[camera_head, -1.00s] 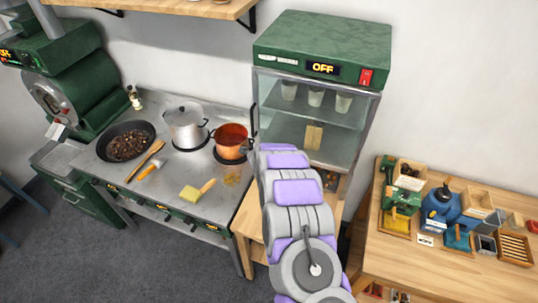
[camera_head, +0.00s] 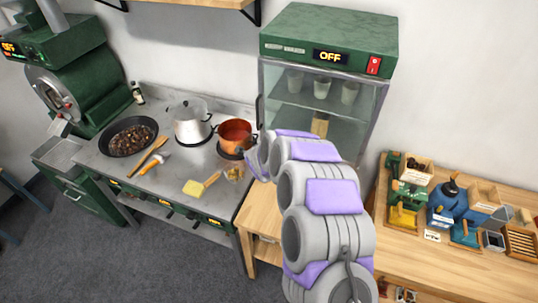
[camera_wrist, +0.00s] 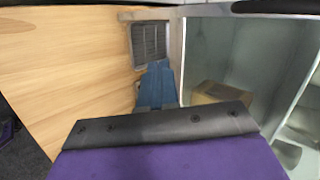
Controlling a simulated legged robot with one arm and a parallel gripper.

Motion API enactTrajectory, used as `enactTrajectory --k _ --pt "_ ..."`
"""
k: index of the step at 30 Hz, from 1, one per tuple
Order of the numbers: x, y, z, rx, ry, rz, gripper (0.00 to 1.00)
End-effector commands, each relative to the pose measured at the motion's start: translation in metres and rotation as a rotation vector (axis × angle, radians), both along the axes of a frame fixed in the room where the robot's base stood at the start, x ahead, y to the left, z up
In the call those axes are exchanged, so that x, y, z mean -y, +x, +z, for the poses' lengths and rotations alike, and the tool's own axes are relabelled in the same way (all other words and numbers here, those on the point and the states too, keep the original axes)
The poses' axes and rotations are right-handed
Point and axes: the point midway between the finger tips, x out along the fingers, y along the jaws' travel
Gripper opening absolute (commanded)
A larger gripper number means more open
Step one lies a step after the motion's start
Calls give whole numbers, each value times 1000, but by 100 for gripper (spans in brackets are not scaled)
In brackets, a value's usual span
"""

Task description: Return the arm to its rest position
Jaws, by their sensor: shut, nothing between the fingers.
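My arm (camera_head: 325,215), grey with purple pads, reaches from the lower right up to the front of the warming cabinet (camera_head: 325,30). Its far end is bent down beside the copper pot, and the gripper is hidden there behind the arm. In the wrist view, the dark-edged purple jaw of my gripper (camera_wrist: 165,125) fills the bottom; it is shut with nothing seen held. It is over the wooden tabletop (camera_wrist: 70,60), beside the cabinet opening. A tan packet (camera_wrist: 218,93) lies inside the cabinet. A blue object (camera_wrist: 156,85) shows just beyond the jaw; I cannot tell what it is.
The copper pot (camera_head: 236,134) stands on the stove close left of my arm, with a steel pot (camera_head: 190,125) and a pan of chestnuts (camera_head: 128,137) further left. A right-hand table (camera_head: 410,255) carries several small tools and boxes.

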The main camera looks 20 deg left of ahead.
Motion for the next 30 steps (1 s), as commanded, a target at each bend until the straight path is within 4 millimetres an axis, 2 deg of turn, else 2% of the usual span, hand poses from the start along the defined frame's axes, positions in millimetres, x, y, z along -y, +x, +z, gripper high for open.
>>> enactTrajectory --k 9,20,23,26,30 --pt "-5 -25 21 -1 -5 3 0" --pt "1 -30 30 -3 5 13 0" --pt "-2 -32 38 -4 14 68 0" --pt "-5 -38 55 -5 29 175 0" --pt "-3 -58 81 -4 27 370 0"
